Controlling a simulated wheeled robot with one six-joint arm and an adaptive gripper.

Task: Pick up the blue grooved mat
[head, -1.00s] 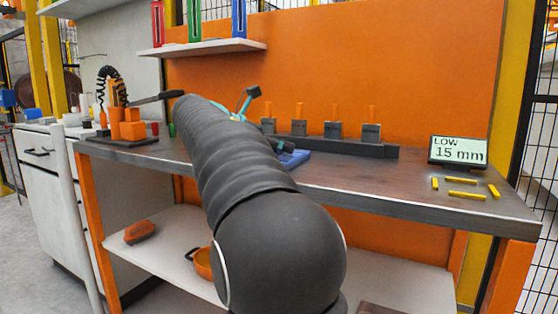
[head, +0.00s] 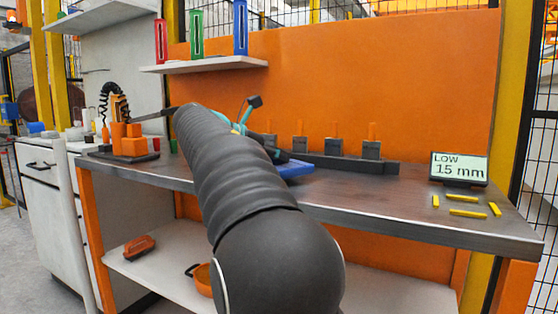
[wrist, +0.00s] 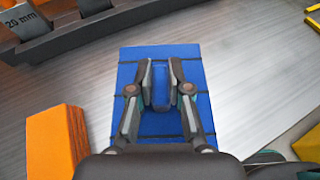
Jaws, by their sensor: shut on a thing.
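The blue grooved mat (wrist: 128,75) lies under my gripper in the wrist view, with dark grooves across it and a raised blue grip in its middle. My gripper (wrist: 161,68) has a finger on each side of that grip and is shut on it. In the head view, part of the mat (head: 295,169) shows just right of my arm, near the dark rail. My arm hides the rest of the mat and most of the gripper there. I cannot tell whether the mat touches the bench or is slightly above it.
The dark rail (head: 350,163) with several upright blocks stands behind the mat. A display (head: 459,167) reads "LOW 15 mm", with yellow strips in front. An orange block (wrist: 55,145) is left of the mat in the wrist view.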

